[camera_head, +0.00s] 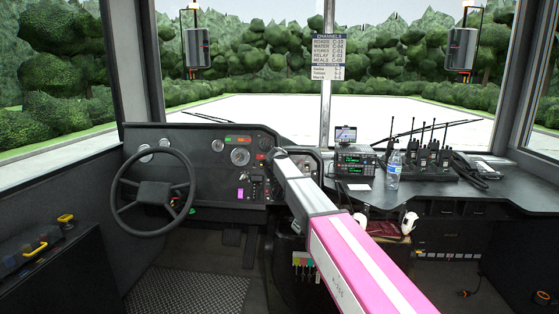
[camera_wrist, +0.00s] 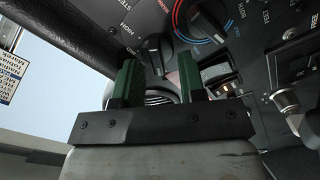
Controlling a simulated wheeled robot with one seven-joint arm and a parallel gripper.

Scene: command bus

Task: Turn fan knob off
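In the wrist view, a black knob (camera_wrist: 154,49) on the dark dashboard panel has white lettering around it and is likely the fan knob. The lettering is partly readable and upside down, and I cannot tell the knob's setting. My gripper (camera_wrist: 157,62) has two green fingers, apart with nothing held between them. The knob appears beyond and between the fingertips; I cannot tell whether they touch it. In the head view, my arm reaches the dashboard (camera_head: 207,139) right of the steering wheel, hiding the fingers and the knob.
A larger knob (camera_wrist: 208,22) with a red and blue ring sits beside it in the wrist view. Rocker switches (camera_wrist: 222,78) lie close to the right finger. The steering wheel (camera_head: 154,192) is left of my arm. A radio (camera_head: 355,161) and bottle (camera_head: 394,170) stand right.

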